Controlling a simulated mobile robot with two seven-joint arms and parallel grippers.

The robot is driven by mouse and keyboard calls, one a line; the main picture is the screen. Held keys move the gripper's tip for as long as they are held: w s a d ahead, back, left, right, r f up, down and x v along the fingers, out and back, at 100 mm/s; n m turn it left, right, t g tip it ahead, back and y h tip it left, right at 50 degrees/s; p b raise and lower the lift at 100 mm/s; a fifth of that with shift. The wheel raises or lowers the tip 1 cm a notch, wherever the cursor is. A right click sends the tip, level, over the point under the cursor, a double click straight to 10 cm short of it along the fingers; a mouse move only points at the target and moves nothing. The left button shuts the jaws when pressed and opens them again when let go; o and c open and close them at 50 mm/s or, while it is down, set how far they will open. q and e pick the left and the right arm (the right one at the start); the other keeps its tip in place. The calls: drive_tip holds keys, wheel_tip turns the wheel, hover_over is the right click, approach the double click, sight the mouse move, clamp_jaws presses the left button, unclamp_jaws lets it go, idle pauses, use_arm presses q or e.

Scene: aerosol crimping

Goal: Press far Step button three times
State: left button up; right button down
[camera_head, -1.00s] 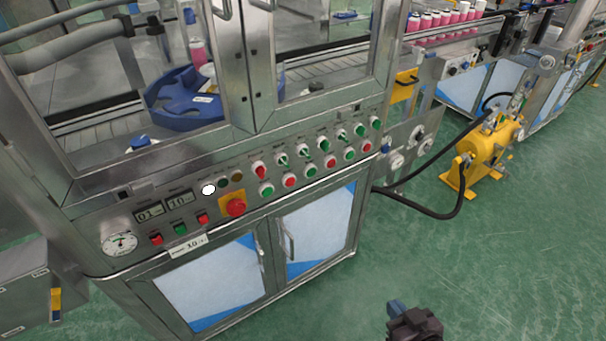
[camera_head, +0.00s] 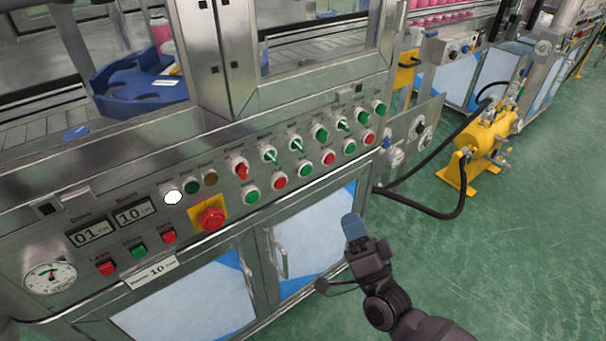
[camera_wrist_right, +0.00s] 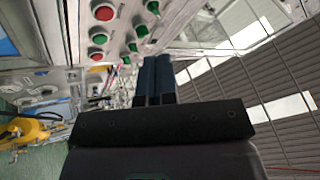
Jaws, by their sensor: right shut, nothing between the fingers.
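The machine's sloped control panel (camera_head: 120,185) runs across the head view, with two rows of buttons and switches toward its far right end. The lower row has green (camera_head: 304,170) and red (camera_head: 369,138) push buttons in turn. Above them are a red switch (camera_head: 240,171) and several green switches (camera_head: 296,143). The labels are too small to read, so I cannot tell which is the Step button. My right gripper (camera_head: 353,226) is shut and empty, with blue fingertips, in front of and below the panel's right part. In the right wrist view its fingers (camera_wrist_right: 155,80) point toward the buttons. My left gripper is out of view.
A red emergency stop (camera_head: 210,218) on a yellow plate and digital displays (camera_head: 134,212) sit further left. A cabinet door handle (camera_head: 278,255) sticks out below the panel. A yellow tank (camera_head: 484,142) with black hoses stands right. The green floor there is mostly clear.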

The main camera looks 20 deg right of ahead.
sight(306, 170)
use_arm(q)
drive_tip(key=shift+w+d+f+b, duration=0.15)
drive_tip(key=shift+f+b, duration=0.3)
drive_tip(key=shift+b, duration=0.2)
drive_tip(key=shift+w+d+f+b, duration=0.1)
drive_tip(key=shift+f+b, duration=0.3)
drive_tip(key=shift+b, duration=0.2)
use_arm(e)
drive_tip(key=w+m+t+h, duration=0.1)
drive_tip(key=m, duration=0.1)
drive_tip(key=w+m+h, duration=0.2)
drive_tip(key=w+m+t+h, duration=0.1)
drive_tip(key=m, duration=0.1)
drive_tip(key=shift+w+d+r+t, duration=0.1)
drive_tip(key=shift+w+d+t, duration=0.2)
drive_tip(key=shift+d, duration=0.1)
drive_tip(key=shift+w, duration=0.1)
use_arm(q)
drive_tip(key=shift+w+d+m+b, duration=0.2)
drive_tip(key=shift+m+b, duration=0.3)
drive_tip(key=shift+b, duration=0.35)
use_arm(e)
drive_tip(key=w+a, duration=0.3)
drive_tip(key=w, duration=0.5)
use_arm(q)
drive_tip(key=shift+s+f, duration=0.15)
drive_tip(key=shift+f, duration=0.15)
